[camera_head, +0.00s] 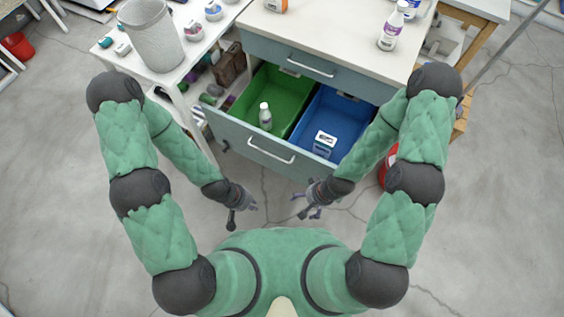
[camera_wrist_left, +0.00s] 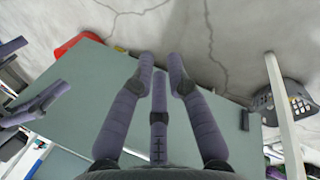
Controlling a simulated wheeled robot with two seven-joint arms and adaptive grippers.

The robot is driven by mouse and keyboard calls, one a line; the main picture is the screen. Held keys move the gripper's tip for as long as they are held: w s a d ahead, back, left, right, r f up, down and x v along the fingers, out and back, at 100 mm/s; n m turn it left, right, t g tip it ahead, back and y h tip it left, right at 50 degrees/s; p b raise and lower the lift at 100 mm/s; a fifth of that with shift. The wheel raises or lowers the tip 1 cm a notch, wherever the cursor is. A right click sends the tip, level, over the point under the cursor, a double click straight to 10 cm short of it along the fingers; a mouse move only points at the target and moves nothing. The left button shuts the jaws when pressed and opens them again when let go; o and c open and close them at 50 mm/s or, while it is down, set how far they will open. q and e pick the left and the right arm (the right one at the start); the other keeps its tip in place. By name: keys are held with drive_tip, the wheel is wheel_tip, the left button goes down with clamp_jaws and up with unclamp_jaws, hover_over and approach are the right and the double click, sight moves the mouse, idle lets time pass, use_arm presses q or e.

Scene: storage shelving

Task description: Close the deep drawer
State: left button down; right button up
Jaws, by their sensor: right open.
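The deep drawer (camera_head: 235,135) is pulled out from the grey-blue cabinet, below a shut upper drawer. A light bar handle (camera_head: 271,150) is on its front. Inside lie a green bin (camera_head: 275,95) with a white bottle (camera_head: 265,116) and a blue bin (camera_head: 335,115) with a labelled item (camera_head: 324,143). My left gripper (camera_head: 243,208) is in front of the drawer front, apart from it, with its fingers spread and empty. In the left wrist view its fingers (camera_wrist_left: 160,75) show against a grey-green panel. My right gripper (camera_head: 303,204) is open and empty, right of the left one.
A white table (camera_head: 105,45) with a grey bin (camera_head: 152,33) stands left of the cabinet. Bottles, including a white one (camera_head: 392,28), stand on the cabinet top (camera_head: 335,35). A red bucket (camera_head: 388,165) is near the drawer's right side. The floor before the drawer is clear.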

use_arm(q)
drive_tip(key=s+f+n+g, duration=0.2)
drive_tip(key=s+n+g, duration=0.1)
drive_tip(key=s+n, duration=0.3)
drive_tip(key=n+t+h+b, duration=0.1)
drive_tip(key=n+t+h, duration=0.9)
drive_tip(key=n, duration=2)
approach(311, 160)
wheel_tip(311, 160, down, 2)
drive_tip(key=d+g+h, duration=0.2)
drive_tip(key=g+h, duration=0.1)
drive_tip(key=w+d+b, duration=0.1)
drive_tip(key=w+d, duration=0.1)
drive_tip(key=w, duration=0.1)
drive_tip(key=shift+w+f+b, duration=0.1)
drive_tip(key=shift+w+b, duration=0.05)
drive_tip(key=shift+b, duration=0.2)
drive_tip(key=shift+d, duration=0.1)
